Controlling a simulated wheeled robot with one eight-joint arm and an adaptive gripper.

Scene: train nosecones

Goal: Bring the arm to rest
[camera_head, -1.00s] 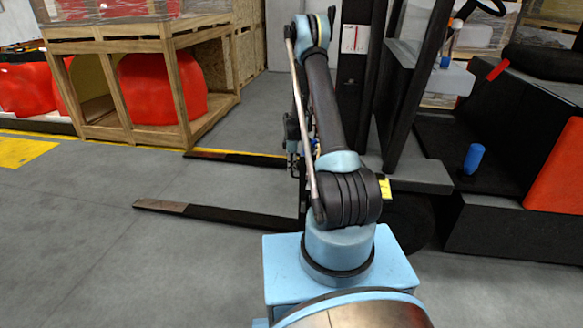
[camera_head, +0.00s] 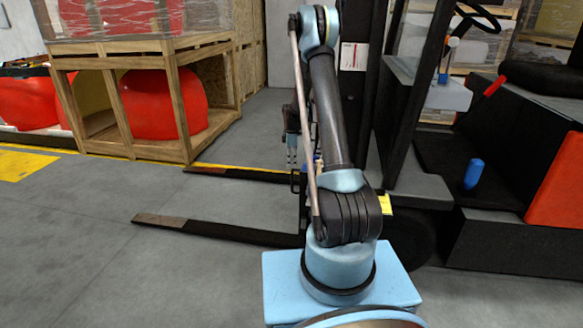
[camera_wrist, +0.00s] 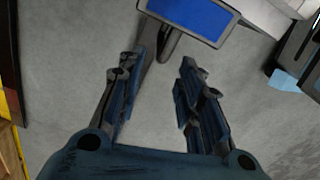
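My arm stands upright in the head view, with its elbow at the top and its forearm folded down behind the upper arm. My gripper (camera_head: 292,160) hangs at the left of the arm, above the forklift's forks (camera_head: 215,228), partly hidden by the upper arm and its thin rod. In the wrist view my gripper (camera_wrist: 157,75) has its two fingers spread apart. Only grey floor and part of a blue-faced panel (camera_wrist: 195,14) show between and beyond them. Nothing is held.
A forklift (camera_head: 402,190) stands close beyond and right of my arm, with a blue cylinder (camera_head: 474,174) on its step. A wooden crate (camera_head: 178,105) with a red nosecone (camera_head: 150,105) stands at the back left. The floor (camera_head: 90,250) at the left is clear.

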